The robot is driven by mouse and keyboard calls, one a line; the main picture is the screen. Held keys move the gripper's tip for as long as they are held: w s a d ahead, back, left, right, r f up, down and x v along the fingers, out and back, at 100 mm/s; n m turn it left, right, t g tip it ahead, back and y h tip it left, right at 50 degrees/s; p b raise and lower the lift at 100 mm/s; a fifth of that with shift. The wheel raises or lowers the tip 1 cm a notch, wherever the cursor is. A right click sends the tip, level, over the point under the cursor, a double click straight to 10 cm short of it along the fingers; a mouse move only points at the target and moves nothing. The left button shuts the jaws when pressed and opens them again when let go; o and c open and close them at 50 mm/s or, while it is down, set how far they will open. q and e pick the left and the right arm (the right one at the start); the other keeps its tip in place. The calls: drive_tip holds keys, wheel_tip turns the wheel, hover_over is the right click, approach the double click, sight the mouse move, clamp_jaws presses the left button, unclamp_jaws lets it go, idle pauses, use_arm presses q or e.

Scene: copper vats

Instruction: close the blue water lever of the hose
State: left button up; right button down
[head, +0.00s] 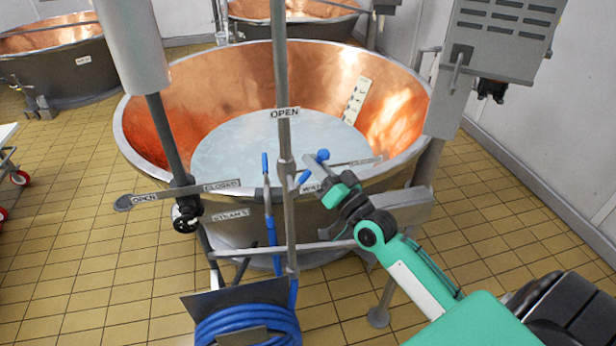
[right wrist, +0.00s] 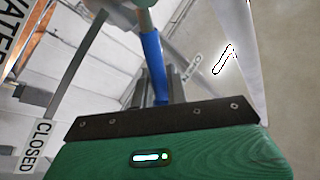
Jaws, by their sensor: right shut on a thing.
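The blue water lever (head: 305,177) sits on the pipe stand in front of the large copper vat, beside the WATER sign. My right gripper (head: 318,169) reaches it from the lower right and is shut on it, covering part of its length. In the right wrist view the blue lever (right wrist: 152,58) runs down between the grey fingers (right wrist: 162,88). The blue hose (head: 248,324) hangs coiled on a bracket at the bottom, with another length rising beside the upright pipe. My left gripper is not in view.
The copper vat (head: 160,161) holds pale liquid and stands close behind the lever. An OPEN sign (head: 284,113) is on the upright pipe. A steam valve (head: 186,212) stands to the left. A grey post and box (head: 502,38) are at right.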

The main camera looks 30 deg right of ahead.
drive_tip(key=d+f+m+t+h+b, duration=0.1)
drive_tip(key=f+m+h+b, duration=0.2)
drive_tip(key=m+h, duration=0.2)
drive_tip(key=d+f+m+t+h+b, duration=0.1)
drive_tip(key=m+h, duration=0.5)
drive_tip(key=m, duration=0.6)
drive_tip(key=shift+s+d+f+t+b, duration=0.3)
drive_tip(key=shift+s+d+f+b, duration=0.25)
drive_tip(key=shift+f+b, duration=1.05)
drive_tip(key=shift+w+r+m+h, duration=0.1)
drive_tip(key=shift+m+h, duration=0.2)
drive_tip(key=shift+h, duration=0.1)
drive_tip(key=c, duration=1.5)
unclamp_jaws()
drive_tip(key=shift+d, duration=0.1)
drive_tip(key=shift+o, duration=0.2)
